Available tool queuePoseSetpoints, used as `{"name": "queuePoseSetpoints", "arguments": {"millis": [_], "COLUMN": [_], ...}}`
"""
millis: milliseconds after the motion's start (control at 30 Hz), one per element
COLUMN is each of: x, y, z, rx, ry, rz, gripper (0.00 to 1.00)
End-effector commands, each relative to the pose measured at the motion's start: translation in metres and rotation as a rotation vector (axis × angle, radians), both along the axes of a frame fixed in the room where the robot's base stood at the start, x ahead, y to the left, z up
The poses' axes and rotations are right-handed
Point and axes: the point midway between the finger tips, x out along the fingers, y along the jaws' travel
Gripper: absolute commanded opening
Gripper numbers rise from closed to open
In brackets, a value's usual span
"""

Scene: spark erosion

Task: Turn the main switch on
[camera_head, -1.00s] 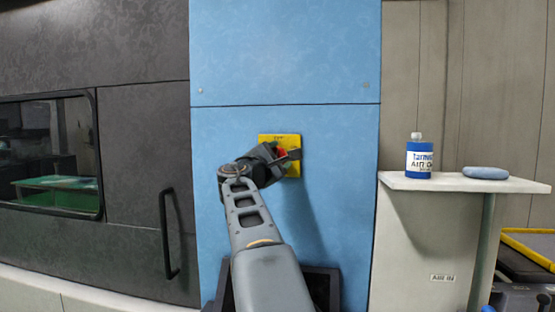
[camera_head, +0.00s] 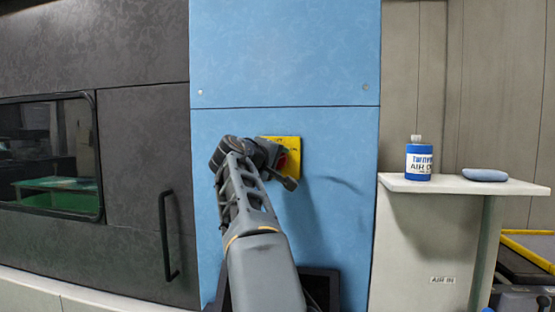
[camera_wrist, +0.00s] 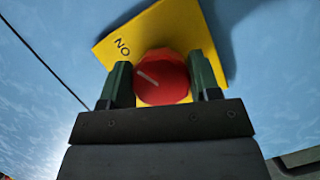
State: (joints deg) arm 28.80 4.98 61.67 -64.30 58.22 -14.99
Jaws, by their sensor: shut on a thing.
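The main switch is a red knob (camera_wrist: 162,77) on a yellow plate (camera_head: 291,144) fixed to the blue panel. The plate also shows in the wrist view (camera_wrist: 187,22), with dark lettering near its left corner. A pale mark on the knob's face runs at a slant. My gripper (camera_wrist: 163,82) is shut on the red knob, with one dark green finger on each side of it. In the head view my gripper (camera_head: 284,168) covers much of the knob (camera_head: 293,160) and the plate's lower left part.
A black door handle (camera_head: 166,235) and a window (camera_head: 50,155) are on the dark machine front at the left. A blue bottle (camera_head: 419,160) and a blue-grey rounded object (camera_head: 485,175) sit on a pale shelf (camera_head: 455,187) at the right.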

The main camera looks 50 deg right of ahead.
Motion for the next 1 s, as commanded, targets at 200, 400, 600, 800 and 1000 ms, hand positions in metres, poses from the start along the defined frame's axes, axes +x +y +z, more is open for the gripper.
{"name": "queuePoseSetpoints", "arguments": {"millis": [200,400,600,800,1000], "x": [0.0002,0.0004,0.0004,0.0005,0.0007], "y": [-0.0003,-0.0002,-0.0002,-0.0001,0.0000], "z": [-0.0002,-0.0013,-0.0017,-0.0021,-0.0024], "rx": [0.097,0.167,0.212,0.235,0.243], "ry": [-0.153,-0.262,-0.337,-0.373,-0.386], "rz": [-0.002,-0.001,-0.002,-0.002,-0.002], "gripper": [0.33,0.33,0.33,0.33,0.33]}}
